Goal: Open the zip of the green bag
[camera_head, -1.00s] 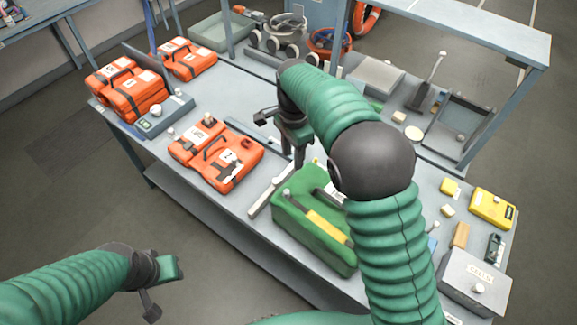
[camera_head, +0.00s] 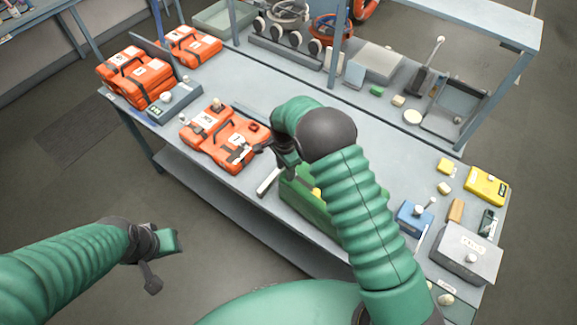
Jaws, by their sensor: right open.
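The green bag (camera_head: 303,200) lies on the workbench near its front edge, with a bit of yellow (camera_head: 316,192) showing on top. My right arm covers most of it, and its zip cannot be made out. My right gripper (camera_head: 273,160) is open, at the bag's upper left end, between the bag and an orange case. Whether it touches the bag is not clear. My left gripper (camera_head: 160,262) is open and empty, off the bench's front side over the floor, well apart from the bag.
Orange cases (camera_head: 222,135) lie left of the bag, with more (camera_head: 135,77) at the far left beside a grey device (camera_head: 176,100). A pale bar (camera_head: 269,182) lies by the bag. A blue box (camera_head: 413,218), a yellow case (camera_head: 486,186) and a grey box (camera_head: 467,252) stand right.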

